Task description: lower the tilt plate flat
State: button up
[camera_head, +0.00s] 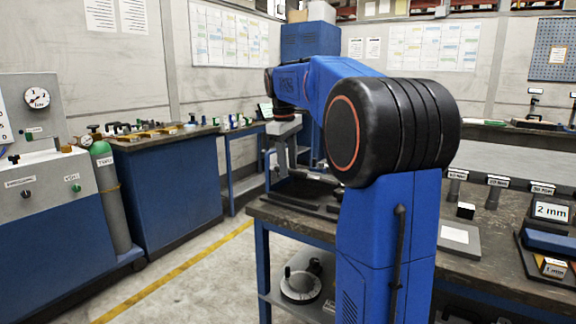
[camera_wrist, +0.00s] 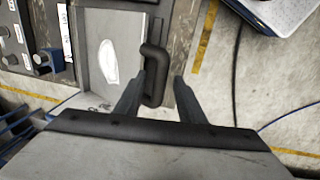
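The tilt plate, as far as I can tell, is the flat grey plate (camera_wrist: 88,40) with a white oval mark, left of centre in the wrist view. A black bent handle (camera_wrist: 157,62) stands at its right edge. My gripper (camera_wrist: 160,78) has its two fingers apart, one on each side of the handle. A gap shows at the right finger; whether the left finger touches the handle I cannot tell. In the head view my gripper (camera_head: 280,160) is small beside the bench, and my arm hides much of that area. The plate's tilt is not clear.
A workbench (camera_head: 285,222) with a dark top carries black flat parts (camera_head: 305,195) near my gripper. Labelled blocks and a "2 mm" sign (camera_head: 551,211) stand at the right. A blue cabinet (camera_head: 170,185) and a gas cylinder (camera_head: 110,200) are at the left. Open floor lies between.

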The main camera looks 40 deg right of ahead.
jog(key=shift+f, duration=0.1)
grip_shut()
jog(key=shift+s+a+f, duration=0.1)
jog(key=shift+a+f, duration=0.15)
jog(key=shift+f, duration=0.1)
jog(key=f+h, duration=0.1)
jog(key=f, duration=0.2)
jog(key=a+f+t+h, duration=0.1)
jog(key=f, duration=0.2)
jog(key=s+a+f+h, duration=0.1)
jog(key=f, duration=0.2)
jog(key=shift+a+f+h, duration=0.15)
jog(key=shift+f+h, duration=0.15)
jog(key=shift+f+t, duration=0.3)
jog(key=shift+f, duration=0.1)
jog(key=shift+a, duration=0.1)
grip_release()
jog(key=shift+f, duration=0.1)
